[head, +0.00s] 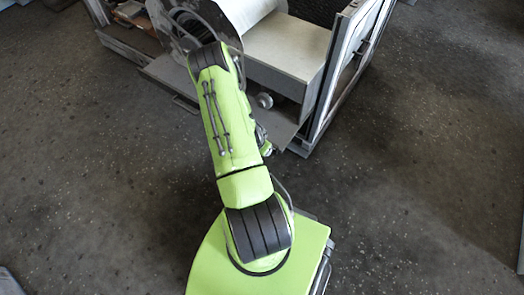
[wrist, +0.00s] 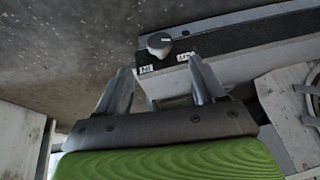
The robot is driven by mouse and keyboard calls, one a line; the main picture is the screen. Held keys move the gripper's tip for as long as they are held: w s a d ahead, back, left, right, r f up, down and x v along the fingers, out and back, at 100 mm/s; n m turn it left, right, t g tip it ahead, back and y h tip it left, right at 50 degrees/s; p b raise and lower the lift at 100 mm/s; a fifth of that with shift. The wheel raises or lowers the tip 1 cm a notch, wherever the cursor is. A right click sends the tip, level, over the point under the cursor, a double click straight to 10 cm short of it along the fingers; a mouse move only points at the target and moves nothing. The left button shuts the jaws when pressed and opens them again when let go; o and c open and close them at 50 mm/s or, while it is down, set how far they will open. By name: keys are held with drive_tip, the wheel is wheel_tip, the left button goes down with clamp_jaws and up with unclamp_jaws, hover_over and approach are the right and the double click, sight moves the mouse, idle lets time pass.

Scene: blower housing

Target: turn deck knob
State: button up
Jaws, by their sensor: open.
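The grey blower housing (head: 287,45) stands at the top of the head view, with a metal frame (head: 340,75) along its right side. Speckled dark floor (head: 420,140) is open at right.

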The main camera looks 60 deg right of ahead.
drive_tip(key=b+x, duration=0.2)
drive_tip(key=x, duration=0.6)
drive_tip(key=shift+f, duration=0.15)
drive_tip(key=c, duration=1.1)
drive_tip(key=shift+o, duration=0.2)
